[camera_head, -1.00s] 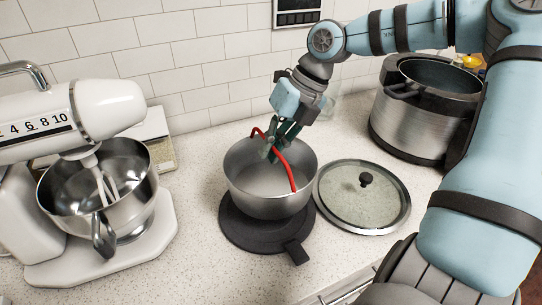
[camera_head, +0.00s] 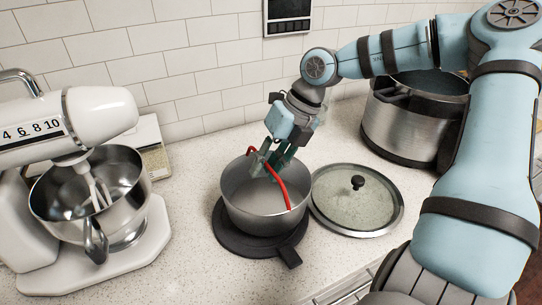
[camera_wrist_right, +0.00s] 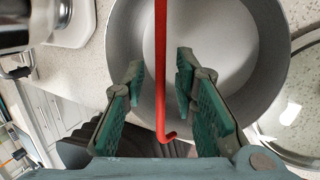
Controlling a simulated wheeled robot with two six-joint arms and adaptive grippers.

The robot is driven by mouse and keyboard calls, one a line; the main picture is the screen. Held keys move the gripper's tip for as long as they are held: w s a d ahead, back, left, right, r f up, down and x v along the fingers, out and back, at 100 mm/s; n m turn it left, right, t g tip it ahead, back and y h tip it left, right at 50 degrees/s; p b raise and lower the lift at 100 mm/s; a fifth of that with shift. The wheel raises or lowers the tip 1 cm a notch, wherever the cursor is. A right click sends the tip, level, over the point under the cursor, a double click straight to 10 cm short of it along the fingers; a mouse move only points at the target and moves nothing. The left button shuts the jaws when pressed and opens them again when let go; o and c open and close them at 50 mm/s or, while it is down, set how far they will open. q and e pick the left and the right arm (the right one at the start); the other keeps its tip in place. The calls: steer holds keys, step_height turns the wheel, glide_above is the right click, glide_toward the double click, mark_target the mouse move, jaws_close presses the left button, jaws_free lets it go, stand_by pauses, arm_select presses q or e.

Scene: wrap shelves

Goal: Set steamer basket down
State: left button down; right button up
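The steamer basket appears to be the grey metal pot (camera_head: 247,212) with a thin red arched handle (camera_head: 279,187). It sits upright on the round black trivet (camera_head: 232,241) in the middle of the counter. My right gripper (camera_head: 268,163) is over the pot, around the red handle. In the right wrist view the open green-padded fingers (camera_wrist_right: 160,85) stand either side of the handle (camera_wrist_right: 161,60), with gaps on both sides. The grey pot (camera_wrist_right: 228,45) is below and looks empty. My left gripper is not in view.
A glass lid (camera_head: 356,205) lies just right of the pot. A large steel cooker (camera_head: 400,130) stands at the back right. A stand mixer (camera_head: 75,115) with its bowl is at the left, with a scale (camera_head: 155,150) behind it. The counter left of the trivet is clear.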

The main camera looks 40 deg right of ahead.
steer(key=p+v, duration=0.1)
steer(key=v, duration=1.1)
steer(key=shift+r, duration=0.1)
